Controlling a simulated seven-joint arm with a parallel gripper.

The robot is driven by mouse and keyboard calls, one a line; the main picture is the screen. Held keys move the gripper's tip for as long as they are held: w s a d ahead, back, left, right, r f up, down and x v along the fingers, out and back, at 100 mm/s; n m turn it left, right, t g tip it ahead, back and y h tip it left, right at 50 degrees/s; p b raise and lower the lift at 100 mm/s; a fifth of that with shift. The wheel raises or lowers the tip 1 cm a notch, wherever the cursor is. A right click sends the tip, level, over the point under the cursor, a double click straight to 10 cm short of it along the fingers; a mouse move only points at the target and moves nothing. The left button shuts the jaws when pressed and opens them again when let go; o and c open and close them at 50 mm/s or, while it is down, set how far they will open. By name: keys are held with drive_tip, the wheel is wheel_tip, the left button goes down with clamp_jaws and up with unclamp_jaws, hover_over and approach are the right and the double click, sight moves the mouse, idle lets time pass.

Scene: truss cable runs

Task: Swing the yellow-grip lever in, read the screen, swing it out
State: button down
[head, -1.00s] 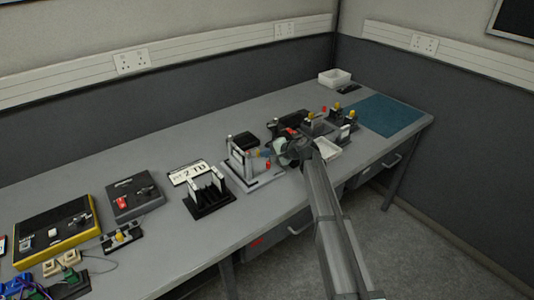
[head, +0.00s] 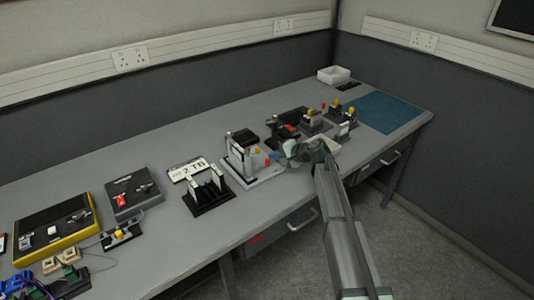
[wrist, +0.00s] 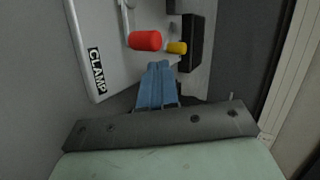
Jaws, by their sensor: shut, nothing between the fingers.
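The clamp fixture (head: 268,177) stands mid-bench, a pale plate with upright posts. In the wrist view its plate (wrist: 100,50) is labelled CLAMP. The yellow grip (wrist: 176,48) lies just beyond and to the right of my fingertips, beside a black block (wrist: 195,42). A red grip (wrist: 145,40) sits to its left. My gripper (wrist: 158,66) has blue fingers, shut together and empty, close to both grips; contact cannot be told. In the head view my gripper (head: 274,156) is at the fixture's right side. I cannot make out a readable screen.
A card with lettering (head: 192,169) and a black slotted stand (head: 208,192) are to the left. More fixtures (head: 316,122) stand behind my gripper. A teal mat (head: 390,113) at the right end is clear. A white tray (head: 334,75) is at the back.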

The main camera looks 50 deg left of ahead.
sight(259, 153)
drive_tip(key=v, duration=0.9)
drive_tip(key=shift+w, duration=0.25)
drive_tip(key=shift+r, duration=0.1)
drive_tip(key=shift+w+a+r+n+h, duration=0.25)
drive_tip(key=shift+a+r+n+h, duration=0.15)
drive_tip(key=shift+a+r+h, duration=0.75)
drive_tip(key=shift+d+f, duration=0.1)
drive_tip(key=shift+f, duration=0.2)
drive_tip(key=x, duration=1)
drive_tip(key=shift+f, duration=0.15)
drive_tip(key=shift+s+a, duration=0.15)
drive_tip(key=shift+a, duration=0.35)
drive_tip(key=shift+s+a, duration=0.15)
drive_tip(key=shift+a, duration=0.3)
drive_tip(key=shift+s+a, duration=0.35)
drive_tip(key=shift+a, duration=0.4)
